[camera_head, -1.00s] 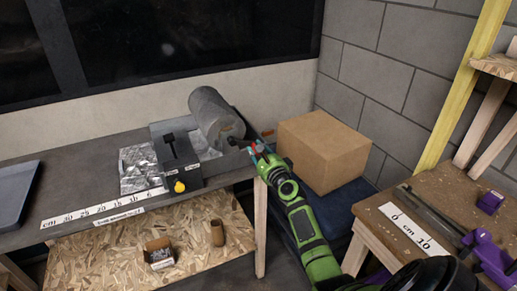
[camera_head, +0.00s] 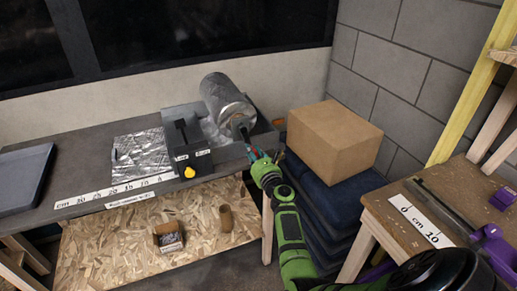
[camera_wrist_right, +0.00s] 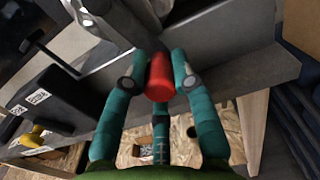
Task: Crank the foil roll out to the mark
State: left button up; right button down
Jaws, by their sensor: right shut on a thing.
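The foil roll (camera_head: 226,100) lies in a grey tray (camera_head: 262,136) at the back right of the bench. A crinkled foil sheet (camera_head: 143,153) lies flat to the left of the black block (camera_head: 187,140) with the yellow knob (camera_head: 189,172). Its free edge is near the 20 on the cm scale (camera_head: 115,190). A small dark mark (camera_head: 114,155) shows at that edge. My right gripper (camera_head: 262,158) is at the tray's front right. In the right wrist view its teal fingers are shut on the red crank handle (camera_wrist_right: 160,78). My left gripper is out of view.
A cardboard box (camera_head: 333,140) sits on a dark blue stack right of the bench. A second table (camera_head: 410,225) with purple parts and a small scale stands at right. A grey tray (camera_head: 22,180) lies at the bench's left. A small open box (camera_head: 168,238) is below.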

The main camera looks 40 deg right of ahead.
jog(key=shift+w+a+m+p, duration=0.2)
jog(key=shift+a+m+p, duration=0.25)
jog(key=shift+a+m, duration=0.6)
jog(key=shift+w+a+m+p, duration=0.15)
jog(key=shift+a+m+p, duration=0.4)
jog(key=shift+m, duration=0.8)
jog(key=shift+w+a+m+p, duration=0.2)
jog(key=shift+a+m+p, duration=0.15)
jog(key=shift+a+m, duration=0.7)
jog(key=shift+d+m, duration=0.1)
jog(key=shift+m, duration=0.15)
jog(key=c, duration=1)
grip_release()
jog(key=shift+w+r, duration=0.1)
jog(key=shift+d, duration=0.1)
jog(key=v, duration=0.7)
jog(key=shift+s, duration=0.3)
